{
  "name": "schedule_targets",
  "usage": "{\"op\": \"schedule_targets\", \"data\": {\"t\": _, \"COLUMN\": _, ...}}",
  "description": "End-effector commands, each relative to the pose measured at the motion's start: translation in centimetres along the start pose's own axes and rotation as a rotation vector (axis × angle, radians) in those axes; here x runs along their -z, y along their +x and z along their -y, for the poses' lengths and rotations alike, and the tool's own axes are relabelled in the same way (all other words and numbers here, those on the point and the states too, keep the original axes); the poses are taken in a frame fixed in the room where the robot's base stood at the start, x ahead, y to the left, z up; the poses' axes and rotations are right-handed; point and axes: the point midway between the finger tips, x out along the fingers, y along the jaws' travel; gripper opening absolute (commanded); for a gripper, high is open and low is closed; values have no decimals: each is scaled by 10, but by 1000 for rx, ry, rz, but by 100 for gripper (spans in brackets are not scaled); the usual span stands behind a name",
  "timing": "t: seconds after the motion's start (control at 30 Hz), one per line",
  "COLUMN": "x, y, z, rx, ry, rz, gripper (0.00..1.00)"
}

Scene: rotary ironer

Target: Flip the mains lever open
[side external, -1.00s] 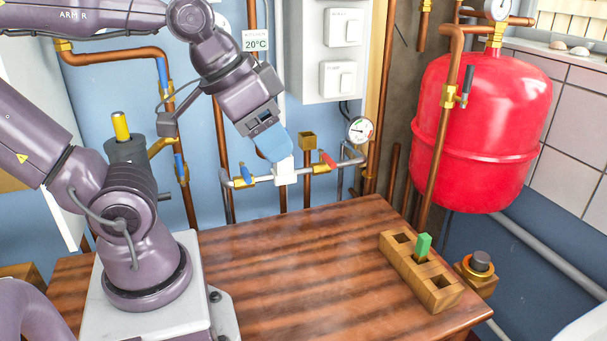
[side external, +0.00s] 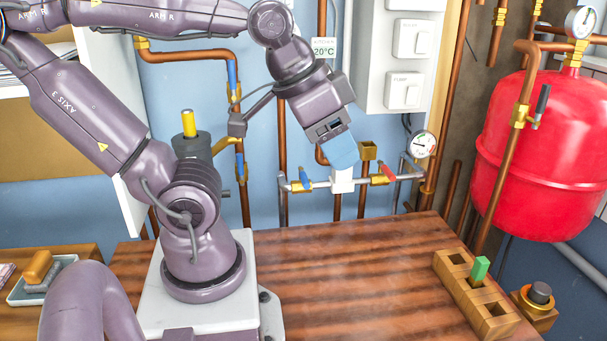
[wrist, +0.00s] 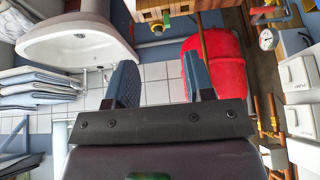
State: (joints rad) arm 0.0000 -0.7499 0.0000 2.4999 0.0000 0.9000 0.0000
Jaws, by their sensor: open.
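My gripper (side external: 343,152) has blue fingertips and hangs in front of the blue wall, just above the white block of the grey pipe manifold in the side view. In the wrist view the two fingers stand apart with nothing between them (wrist: 160,84). The manifold carries a blue lever (side external: 304,178) at left and a red lever (side external: 388,171) at right. A dark-handled lever (side external: 542,100) sits on the copper pipe before the red tank. No readable label tells which is the mains lever. The gripper touches none of these levers visibly.
A white switch box (side external: 405,65) is above and right of my gripper. A pressure gauge (side external: 423,144) is right of the red lever. The red tank (side external: 500,150) stands far right. A wooden block with a green peg (side external: 480,270) and a black button (side external: 540,292) are at front right; mid-table is clear.

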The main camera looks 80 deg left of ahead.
Motion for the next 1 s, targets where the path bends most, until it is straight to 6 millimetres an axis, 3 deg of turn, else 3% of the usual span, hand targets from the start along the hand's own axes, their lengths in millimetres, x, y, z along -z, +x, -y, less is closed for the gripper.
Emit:
{"op": "schedule_targets", "data": {"t": 0.03, "x": 0, "y": 0, "z": 0, "rx": 1, "ry": -1, "rz": 0, "gripper": 37}}
{"op": "schedule_targets", "data": {"t": 0.2, "x": -2, "y": 10, "z": 12, "rx": 26, "ry": -54, "rz": 52, "gripper": 0}}
{"op": "schedule_targets", "data": {"t": 0.47, "x": 20, "y": 37, "z": 65, "rx": 98, "ry": -216, "rz": 221, "gripper": 0}}
{"op": "schedule_targets", "data": {"t": 0.7, "x": 36, "y": 62, "z": 136, "rx": 129, "ry": -274, "rz": 402, "gripper": 0}}
{"op": "schedule_targets", "data": {"t": 1.0, "x": 34, "y": 91, "z": 230, "rx": 85, "ry": -224, "rz": 616, "gripper": 0}}
